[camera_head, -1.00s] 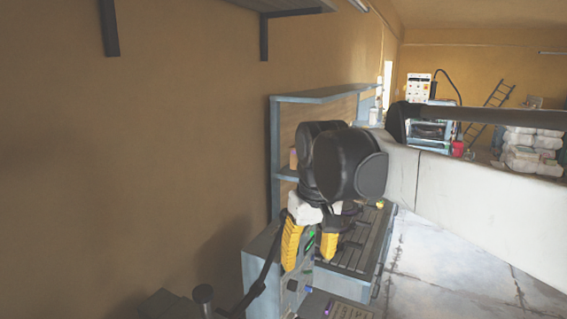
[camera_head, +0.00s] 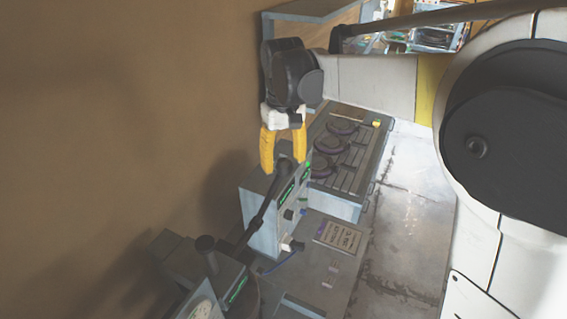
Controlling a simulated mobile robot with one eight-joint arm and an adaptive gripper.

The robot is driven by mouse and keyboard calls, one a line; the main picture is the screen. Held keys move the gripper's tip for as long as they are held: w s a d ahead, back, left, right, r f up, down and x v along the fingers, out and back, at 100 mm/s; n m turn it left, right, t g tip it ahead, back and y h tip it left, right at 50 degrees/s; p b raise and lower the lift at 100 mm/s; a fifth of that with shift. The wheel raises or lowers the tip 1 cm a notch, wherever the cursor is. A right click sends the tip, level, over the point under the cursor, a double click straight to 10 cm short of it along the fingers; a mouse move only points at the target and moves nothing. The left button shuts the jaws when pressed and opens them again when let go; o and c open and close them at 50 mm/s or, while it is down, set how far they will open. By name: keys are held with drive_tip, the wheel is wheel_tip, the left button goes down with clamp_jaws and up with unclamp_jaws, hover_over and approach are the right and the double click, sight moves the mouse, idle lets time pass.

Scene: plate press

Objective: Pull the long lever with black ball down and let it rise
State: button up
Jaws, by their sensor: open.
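The long dark lever (camera_head: 262,212) slants up to the right from the grey press (camera_head: 183,262) at the lower left. Its upper end, with the black ball (camera_head: 285,167), is at my gripper (camera_head: 283,164). My gripper points down with its yellow fingers apart, one on either side of the lever's end. The ball is dark and small, and I cannot tell whether the fingers touch it. The lever stands raised.
A grey-blue box (camera_head: 262,205) with green marks stands behind the lever. Beyond it is a unit with several dark round rings (camera_head: 342,127). A labelled plate (camera_head: 340,238) lies on the bench. The brown wall (camera_head: 120,130) is close at the left.

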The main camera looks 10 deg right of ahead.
drive_tip(key=shift+f, duration=0.95)
clamp_jaws()
drive_tip(key=s+d+f+t+y+b, duration=0.3)
drive_tip(key=d+f+b, duration=0.5)
drive_tip(key=f+b, duration=0.4)
drive_tip(key=s+d+f+t+y+b, duration=0.3)
drive_tip(key=s+d+f+y+b, duration=0.3)
drive_tip(key=f+b, duration=0.6)
drive_tip(key=shift+s+d+f+b, duration=0.2)
drive_tip(key=shift+s+d+b, duration=0.3)
drive_tip(key=shift+s+d, duration=0.65)
drive_tip(key=shift+w+d, duration=0.1)
drive_tip(key=shift+w, duration=0.05)
